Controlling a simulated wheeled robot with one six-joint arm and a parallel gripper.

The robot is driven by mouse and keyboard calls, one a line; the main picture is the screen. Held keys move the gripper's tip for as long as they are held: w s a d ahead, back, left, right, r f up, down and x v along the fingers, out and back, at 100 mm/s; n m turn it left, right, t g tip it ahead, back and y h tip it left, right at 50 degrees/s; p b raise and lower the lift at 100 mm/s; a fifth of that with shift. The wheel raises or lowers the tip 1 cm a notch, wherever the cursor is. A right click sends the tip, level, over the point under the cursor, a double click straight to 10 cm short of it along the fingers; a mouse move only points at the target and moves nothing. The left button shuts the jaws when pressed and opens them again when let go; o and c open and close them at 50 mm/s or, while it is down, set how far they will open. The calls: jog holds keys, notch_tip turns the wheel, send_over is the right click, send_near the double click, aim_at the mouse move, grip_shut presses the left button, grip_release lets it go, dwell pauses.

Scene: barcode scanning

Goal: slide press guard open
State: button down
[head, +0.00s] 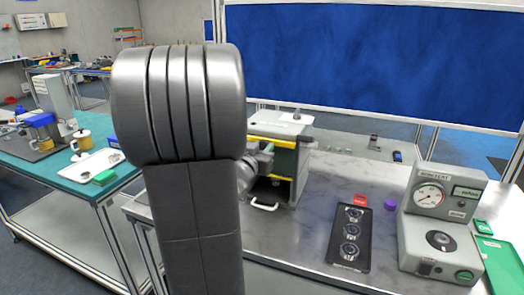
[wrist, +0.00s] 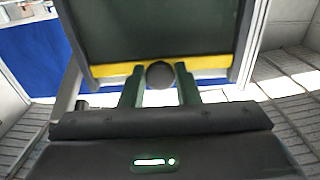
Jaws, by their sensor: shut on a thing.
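The press (head: 302,160) stands on the marble-topped table in the head view, partly hidden behind my arm. Its guard shows in the wrist view as a dark green panel (wrist: 160,32) with a yellow edge strip (wrist: 205,67). A round black knob (wrist: 160,75) sits at the middle of that strip. My gripper (wrist: 160,84) has one green finger on each side of the knob and is shut on it. In the head view my gripper (head: 264,152) is at the press front, mostly hidden by my arm.
A black tray (head: 335,256) with several round parts lies right of the press. A teal-topped bench (head: 60,165) is at left. A blue panel (head: 370,60) stands behind.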

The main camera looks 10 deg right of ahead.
jog(key=shift+r, duration=0.7)
jog(key=shift+f, duration=0.1)
jog(key=c, duration=1.1)
grip_release()
jog(key=v, duration=1.3)
jog(key=shift+s+a, duration=0.25)
jog(key=shift+s, duration=0.1)
